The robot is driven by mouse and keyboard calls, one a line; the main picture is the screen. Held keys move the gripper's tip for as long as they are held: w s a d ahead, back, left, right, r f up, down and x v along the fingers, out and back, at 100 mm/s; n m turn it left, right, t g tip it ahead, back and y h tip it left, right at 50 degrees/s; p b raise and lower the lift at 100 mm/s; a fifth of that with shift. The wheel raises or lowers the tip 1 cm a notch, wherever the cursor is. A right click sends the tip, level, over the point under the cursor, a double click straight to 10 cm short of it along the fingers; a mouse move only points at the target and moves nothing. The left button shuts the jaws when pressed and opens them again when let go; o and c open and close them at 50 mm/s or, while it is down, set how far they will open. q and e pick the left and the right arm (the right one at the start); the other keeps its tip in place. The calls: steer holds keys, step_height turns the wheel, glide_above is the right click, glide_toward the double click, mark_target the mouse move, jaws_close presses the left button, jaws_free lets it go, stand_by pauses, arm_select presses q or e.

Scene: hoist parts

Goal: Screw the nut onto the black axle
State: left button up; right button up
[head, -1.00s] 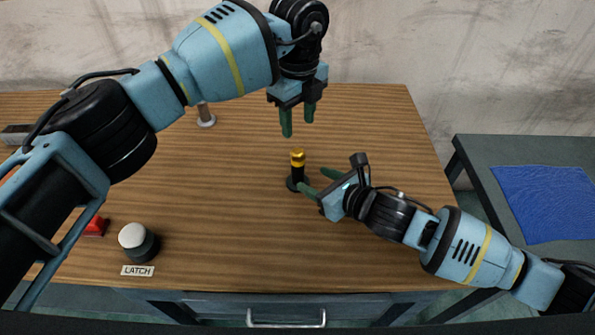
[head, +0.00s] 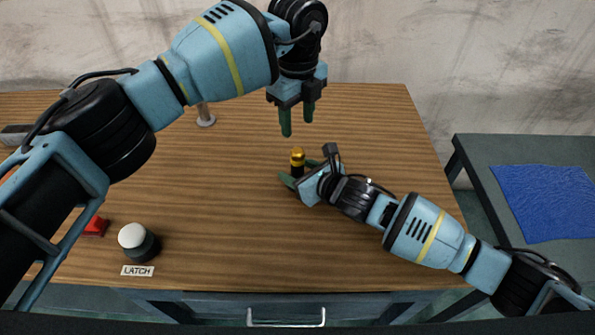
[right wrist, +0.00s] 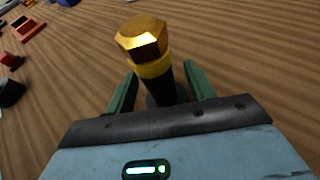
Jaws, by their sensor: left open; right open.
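The black axle (head: 298,171) stands upright on the table, and its dark shaft also shows in the right wrist view (right wrist: 165,88). The gold hex nut (head: 298,153) sits at the axle's top; in the right wrist view the nut (right wrist: 143,36) is above a yellow band. My right gripper (head: 296,170) is open low at the axle, with one green finger on each side of the shaft in the right wrist view (right wrist: 158,85). Its body hides the axle's foot in the head view. My left gripper (head: 297,123) is open and empty above and behind the axle.
A grey metal post (head: 205,118) stands at the back left. A white-topped knob (head: 133,237) is at the front left beside a LATCH label (head: 137,271). A red part (head: 96,227) lies left of it. A blue mat (head: 548,200) lies on the side table.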

mark_target(297, 150)
jaws_close()
stand_by(0.8)
arm_select(q)
steer(key=shift+f, duration=4)
steer(key=shift+c, duration=0.5)
